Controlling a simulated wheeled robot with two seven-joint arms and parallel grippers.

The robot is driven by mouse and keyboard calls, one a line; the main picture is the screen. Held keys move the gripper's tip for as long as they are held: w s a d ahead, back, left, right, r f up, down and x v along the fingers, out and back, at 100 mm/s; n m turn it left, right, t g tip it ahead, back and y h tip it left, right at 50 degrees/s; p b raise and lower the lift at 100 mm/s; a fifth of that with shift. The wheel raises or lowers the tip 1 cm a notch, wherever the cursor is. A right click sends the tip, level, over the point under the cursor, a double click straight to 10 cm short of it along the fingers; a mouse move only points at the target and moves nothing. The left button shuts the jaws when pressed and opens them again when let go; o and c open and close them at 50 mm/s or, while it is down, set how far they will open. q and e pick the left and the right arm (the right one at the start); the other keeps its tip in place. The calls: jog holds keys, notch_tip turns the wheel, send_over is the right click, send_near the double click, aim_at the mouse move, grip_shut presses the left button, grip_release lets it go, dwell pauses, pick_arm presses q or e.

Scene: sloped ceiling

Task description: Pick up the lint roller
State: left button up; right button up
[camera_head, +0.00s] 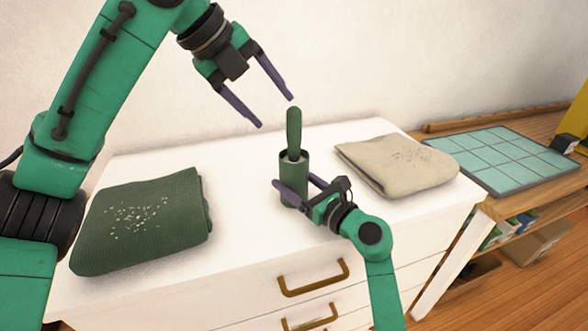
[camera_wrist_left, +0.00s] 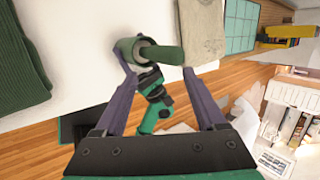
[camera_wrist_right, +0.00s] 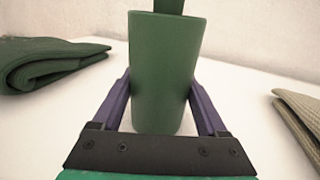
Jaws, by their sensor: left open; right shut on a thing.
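The lint roller's green handle (camera_head: 294,131) stands upright out of a dark green cylindrical holder (camera_head: 292,166) on the white dresser top. The roller head is hidden inside the holder. My right gripper (camera_head: 292,184) is shut on the holder's sides; the right wrist view shows a finger touching each side of the holder (camera_wrist_right: 162,80). My left gripper (camera_head: 276,112) is open and empty, just above and left of the handle's top. In the left wrist view the handle (camera_wrist_left: 163,56) points across the space between its fingers.
A folded dark green knit (camera_head: 145,218) with pale specks lies left on the dresser top (camera_head: 240,240). A folded beige cloth (camera_head: 400,165) with dark specks lies right. A wooden bench with a gridded teal mat (camera_head: 500,158) stands further right. The wall is close behind.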

aim_at(291, 113)
pick_arm(q)
notch_tip(291, 113, up, 4)
jog(key=s+d+m+t+y, duration=0.1)
jog(key=d+m+t+y, duration=0.15)
jog(key=m, duration=0.75)
jog(key=shift+g, duration=0.45)
jog(key=x, duration=1)
jog(key=shift+a+f, duration=0.25)
jog(key=shift+f, duration=0.25)
grip_shut()
jog(key=shift+r, duration=0.1)
